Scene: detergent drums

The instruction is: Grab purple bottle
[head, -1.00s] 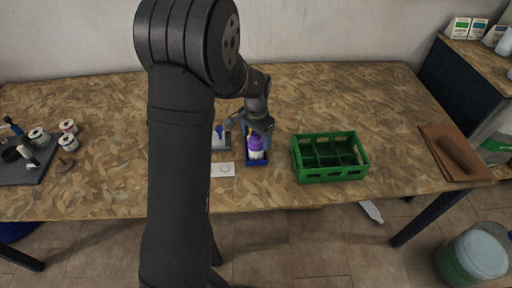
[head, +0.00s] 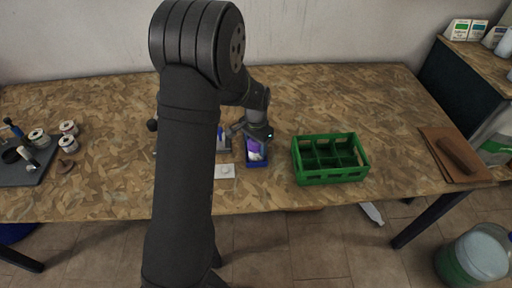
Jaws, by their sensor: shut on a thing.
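The purple bottle (head: 251,147) is a white bottle with a purple top part, and it leans in a small blue holder (head: 257,164) near the front middle of the table. My gripper (head: 252,137) is down over the bottle's upper part and shut on it. The fingers and the arm's wrist hide most of the top of the bottle.
A green divided crate (head: 331,175) stands to the right of the blue holder. A white plate with a round knob (head: 225,171) lies to its left. A brown board (head: 456,160) lies at the table's right end. Several small jars stand at the far left.

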